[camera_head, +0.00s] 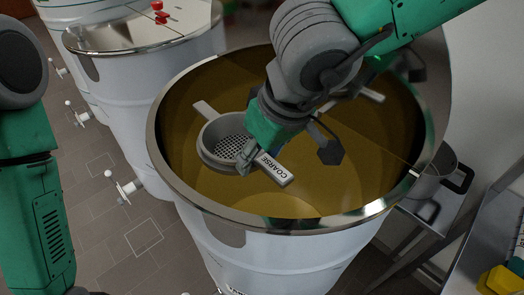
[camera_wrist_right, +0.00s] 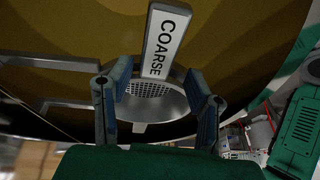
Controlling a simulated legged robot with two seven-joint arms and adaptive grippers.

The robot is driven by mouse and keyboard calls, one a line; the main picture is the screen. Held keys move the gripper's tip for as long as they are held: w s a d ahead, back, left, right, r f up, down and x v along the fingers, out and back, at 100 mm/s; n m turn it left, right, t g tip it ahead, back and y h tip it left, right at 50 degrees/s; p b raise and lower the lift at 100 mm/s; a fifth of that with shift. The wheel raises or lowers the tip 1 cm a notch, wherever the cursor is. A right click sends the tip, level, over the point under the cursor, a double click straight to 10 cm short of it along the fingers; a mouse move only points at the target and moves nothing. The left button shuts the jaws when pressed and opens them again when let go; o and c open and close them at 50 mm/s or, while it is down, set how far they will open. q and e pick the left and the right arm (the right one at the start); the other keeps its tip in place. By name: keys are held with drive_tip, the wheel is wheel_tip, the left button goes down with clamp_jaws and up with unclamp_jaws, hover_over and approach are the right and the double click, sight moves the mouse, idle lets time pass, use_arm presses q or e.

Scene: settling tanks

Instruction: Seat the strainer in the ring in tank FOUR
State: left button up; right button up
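The grey strainer (camera_head: 229,142) has a perforated bottom and a tab marked COARSE (camera_head: 274,167). It is in the near-left part of the open tank (camera_head: 190,225) with amber liquid. A plain tab points to the far left. My right gripper (camera_head: 259,153) is at the bowl's right side, by the COARSE tab. In the right wrist view its fingers (camera_wrist_right: 158,95) are spread, with clear gaps to the tab between them; the strainer (camera_wrist_right: 170,104) lies beyond. The ring is not clearly visible; grey bars (camera_wrist_right: 50,63) show at left. I cannot tell whether the strainer sits in it. My left gripper is out of view.
Another white tank (camera_head: 130,85) with a lid and red knob stands at back left. A metal pot (camera_head: 435,185) stands on a stand at right, beside a bench (camera_head: 485,235) with yellow and teal objects. The tank's rim (camera_head: 300,225) surrounds my right gripper.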

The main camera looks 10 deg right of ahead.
drive_tip(key=shift+d+r, duration=0.15)
drive_tip(key=shift+r, duration=0.15)
drive_tip(key=v, duration=1.1)
drive_tip(key=shift+r, duration=0.2)
